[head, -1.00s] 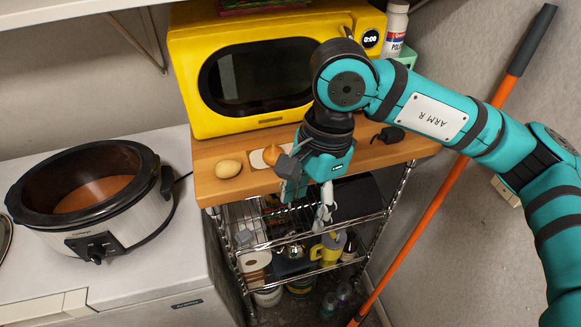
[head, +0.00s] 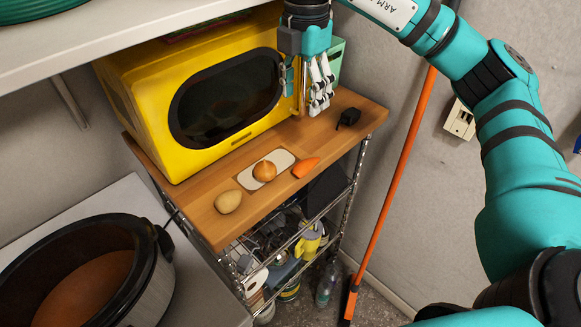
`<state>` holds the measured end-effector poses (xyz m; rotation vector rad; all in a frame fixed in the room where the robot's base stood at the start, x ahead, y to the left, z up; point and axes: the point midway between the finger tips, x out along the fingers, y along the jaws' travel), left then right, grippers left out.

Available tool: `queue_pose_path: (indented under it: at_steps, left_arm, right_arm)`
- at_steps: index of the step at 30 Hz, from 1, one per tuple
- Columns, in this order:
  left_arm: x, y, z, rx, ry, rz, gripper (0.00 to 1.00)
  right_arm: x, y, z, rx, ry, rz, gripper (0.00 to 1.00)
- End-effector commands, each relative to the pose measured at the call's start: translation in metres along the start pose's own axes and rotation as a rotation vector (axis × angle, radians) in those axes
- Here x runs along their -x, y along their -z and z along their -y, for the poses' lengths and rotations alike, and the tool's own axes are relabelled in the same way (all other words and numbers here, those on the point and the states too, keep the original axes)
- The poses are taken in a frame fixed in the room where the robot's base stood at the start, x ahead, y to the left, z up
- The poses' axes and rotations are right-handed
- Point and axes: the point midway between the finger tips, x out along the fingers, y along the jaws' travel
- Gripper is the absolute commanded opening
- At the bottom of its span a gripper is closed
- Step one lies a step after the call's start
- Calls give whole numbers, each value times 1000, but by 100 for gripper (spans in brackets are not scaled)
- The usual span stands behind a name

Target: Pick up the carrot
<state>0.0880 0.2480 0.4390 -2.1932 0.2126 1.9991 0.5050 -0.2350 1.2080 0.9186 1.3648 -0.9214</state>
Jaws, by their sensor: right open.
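The orange carrot (head: 306,167) lies on the wooden shelf top (head: 345,139), at the right of a white board (head: 283,158) with an onion (head: 264,171) on it. A potato (head: 228,201) lies to the left, near the front edge. My right gripper (head: 312,108) is open and empty. It hangs with fingers down in front of the right part of the yellow microwave, above and behind the carrot in the picture, apart from it. My left gripper is not in view.
The yellow microwave (head: 140,118) fills the back of the shelf top. A small black object (head: 348,117) lies at the right. A slow cooker (head: 152,290) stands on the lower left surface. An orange pole (head: 392,195) leans at the right.

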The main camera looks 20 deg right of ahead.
Motion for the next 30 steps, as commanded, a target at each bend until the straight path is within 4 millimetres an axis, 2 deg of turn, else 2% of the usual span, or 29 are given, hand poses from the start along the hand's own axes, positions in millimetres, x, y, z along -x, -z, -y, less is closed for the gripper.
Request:
queue_pose_path:
  at_steps: [9, 15, 18, 23, 30]
  left_arm:
    - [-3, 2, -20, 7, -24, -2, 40]
    - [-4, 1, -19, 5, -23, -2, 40]
    - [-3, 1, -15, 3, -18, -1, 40]
    - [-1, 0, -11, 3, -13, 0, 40]
    - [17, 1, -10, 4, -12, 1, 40]
  right_arm:
    - [-63, 1, 2, -6, 8, -4, 57]
    - [-102, 1, 2, -5, 6, -4, 57]
    - [-113, 1, 2, -5, 4, -2, 57]
    - [-121, 0, 2, -6, 3, 0, 57]
    - [-152, 2, 11, -5, 6, -1, 57]
